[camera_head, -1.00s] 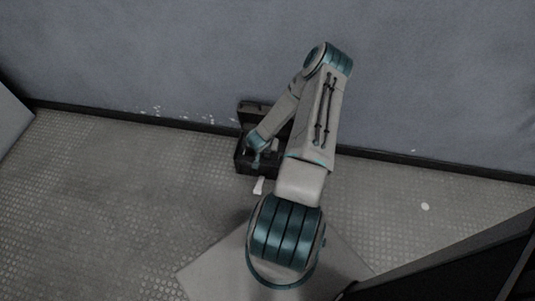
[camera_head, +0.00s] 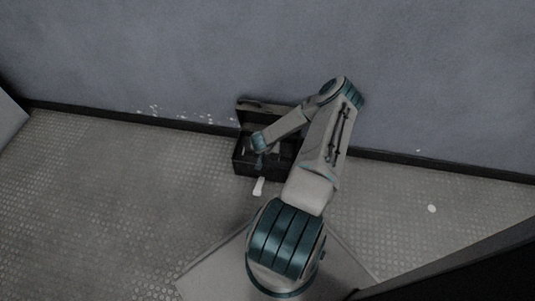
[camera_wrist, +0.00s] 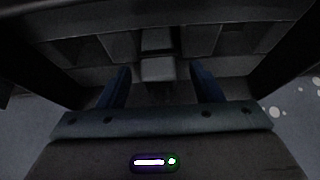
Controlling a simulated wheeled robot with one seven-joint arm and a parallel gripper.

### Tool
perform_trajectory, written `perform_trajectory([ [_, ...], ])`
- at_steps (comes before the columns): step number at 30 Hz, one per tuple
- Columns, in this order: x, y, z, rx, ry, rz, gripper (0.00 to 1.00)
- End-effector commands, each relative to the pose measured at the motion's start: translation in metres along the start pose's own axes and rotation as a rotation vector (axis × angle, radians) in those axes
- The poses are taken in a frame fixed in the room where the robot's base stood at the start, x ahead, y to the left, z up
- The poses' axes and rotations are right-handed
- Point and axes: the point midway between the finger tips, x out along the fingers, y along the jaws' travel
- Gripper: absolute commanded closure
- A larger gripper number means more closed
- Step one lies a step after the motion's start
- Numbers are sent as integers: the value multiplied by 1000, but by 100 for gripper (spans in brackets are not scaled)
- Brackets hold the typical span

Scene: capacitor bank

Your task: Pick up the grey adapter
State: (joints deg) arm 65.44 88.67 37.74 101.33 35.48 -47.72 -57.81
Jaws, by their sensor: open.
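An open black case (camera_head: 243,166) stands on the floor against the wall, and my gripper (camera_head: 259,161) is at it, small and dark in the head view. In the wrist view my gripper (camera_wrist: 160,78) shows two blue fingers spread apart with a gap between them. A grey block (camera_wrist: 158,69) lies in line with that gap, just beyond the fingertips, inside the case. It may be the grey adapter, but the dark picture does not let me be sure. I see no contact between the fingers and the block.
The case's dark walls and dividers (camera_wrist: 120,45) surround the fingers closely in the wrist view. A small white piece (camera_head: 258,187) lies on the floor in front of the case. The wall (camera_head: 180,60) rises behind it. The floor to the left is mostly clear.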

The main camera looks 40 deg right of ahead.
Motion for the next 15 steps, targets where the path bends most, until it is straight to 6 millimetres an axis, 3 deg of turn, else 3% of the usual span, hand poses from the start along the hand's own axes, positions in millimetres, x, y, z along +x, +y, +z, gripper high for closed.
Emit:
perform_trajectory([
  [3, -1, 0, 0, 0, 0, 0, 41],
  [9, -1, 0, 0, 0, 0, 0, 92],
  [15, -1, 0, 0, 0, 0, 0, 92],
])
